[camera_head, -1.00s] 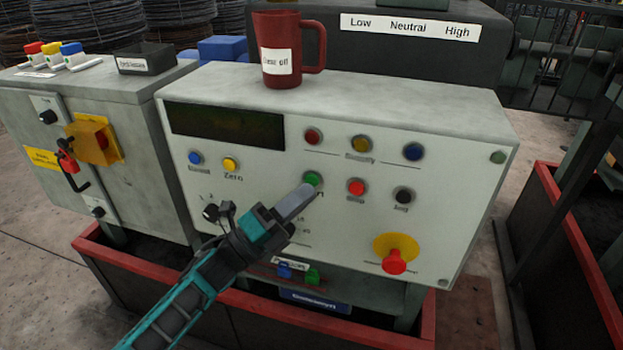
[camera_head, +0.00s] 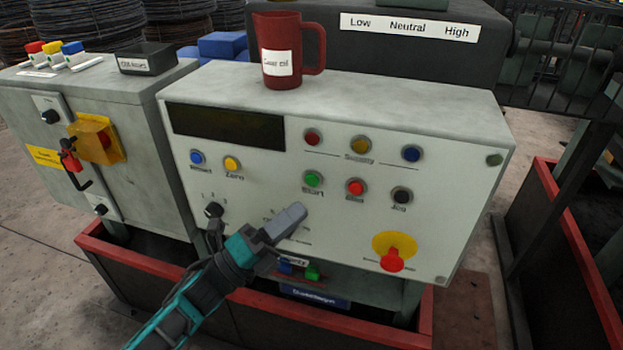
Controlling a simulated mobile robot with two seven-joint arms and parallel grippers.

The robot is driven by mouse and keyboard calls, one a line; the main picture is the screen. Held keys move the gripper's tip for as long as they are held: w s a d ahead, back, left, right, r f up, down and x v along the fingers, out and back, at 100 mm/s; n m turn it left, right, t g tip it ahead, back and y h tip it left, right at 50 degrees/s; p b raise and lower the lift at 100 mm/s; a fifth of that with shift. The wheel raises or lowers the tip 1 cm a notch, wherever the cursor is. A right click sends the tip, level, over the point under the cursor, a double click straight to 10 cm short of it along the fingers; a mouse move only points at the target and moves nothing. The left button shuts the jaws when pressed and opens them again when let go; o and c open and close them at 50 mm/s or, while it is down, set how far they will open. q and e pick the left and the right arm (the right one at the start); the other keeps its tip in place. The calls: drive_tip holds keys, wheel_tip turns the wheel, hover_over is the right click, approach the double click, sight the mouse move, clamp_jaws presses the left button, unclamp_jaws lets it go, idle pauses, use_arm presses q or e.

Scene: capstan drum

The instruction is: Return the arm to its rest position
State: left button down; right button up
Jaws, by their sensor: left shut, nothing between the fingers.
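My left arm comes in from the lower left in the head view. Its left gripper (camera_head: 298,211) is shut and empty, in front of the lower middle of the white control panel (camera_head: 270,190). The fingertips are below the green Start button (camera_head: 313,179), apart from it in the picture. The red button (camera_head: 355,187) and the black Jog button (camera_head: 401,196) are to the right of the green one. The arm hides part of the panel's lower left. My right gripper is not in view.
A red mug (camera_head: 284,55) stands on top of the console. A red emergency button (camera_head: 392,260) sticks out at the lower right. A grey cabinet (camera_head: 120,130) with a red-handled switch (camera_head: 69,156) stands at the left. A red-rimmed tray (camera_head: 395,339) runs below the console.

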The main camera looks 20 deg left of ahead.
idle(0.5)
use_arm(q)
drive_tip(key=s+a+f+n+g+y, duration=0.1)
drive_tip(key=s+f+n+g+y, duration=0.2)
drive_tip(key=s+f+n+y, duration=0.3)
drive_tip(key=s+a+f+n+g+y, duration=0.2)
drive_tip(key=s+f+n+y, duration=0.5)
drive_tip(key=f+n, duration=0.7)
drive_tip(key=s+n+g, duration=0.1)
drive_tip(key=n, duration=0.6)
drive_tip(key=shift+s+f+p, duration=0.3)
drive_tip(key=shift+s+f, duration=0.05)
drive_tip(key=shift+w, duration=0.1)
